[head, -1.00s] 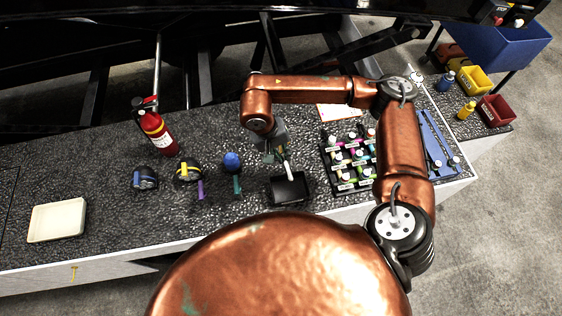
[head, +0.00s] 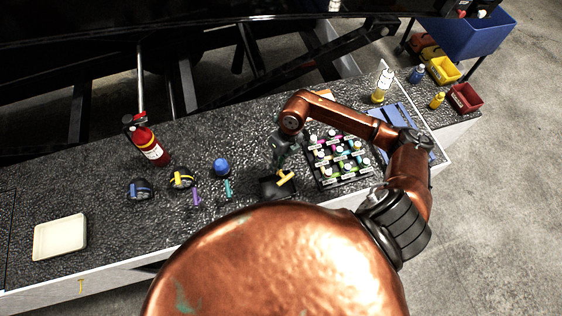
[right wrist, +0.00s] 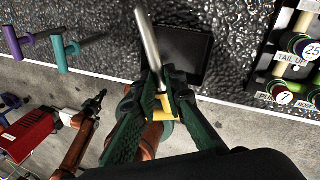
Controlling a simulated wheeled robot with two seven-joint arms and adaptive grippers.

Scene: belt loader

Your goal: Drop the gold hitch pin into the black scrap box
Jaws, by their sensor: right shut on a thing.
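The gold hitch pin (head: 286,178) has a yellow T-shaped handle, which shows over the black scrap box in the head view. In the right wrist view its yellow handle (right wrist: 165,104) sits between my fingers, and a silver shank runs up past the box's left side. My right gripper (head: 281,160) is shut on the pin. The black scrap box (head: 270,188) is small and open, near the bench's front edge; it also shows in the right wrist view (right wrist: 205,50). My left arm appears low in the right wrist view, with its dark gripper (right wrist: 95,102) too small to read.
A black rack (head: 345,180) of labelled, coloured pieces stands right of the box. Purple (head: 197,197) and teal (head: 228,189) handled pins, a blue-topped item (head: 222,168) and a fire extinguisher (head: 148,146) stand left. A cream tray (head: 60,238) lies far left, with clear bench around it.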

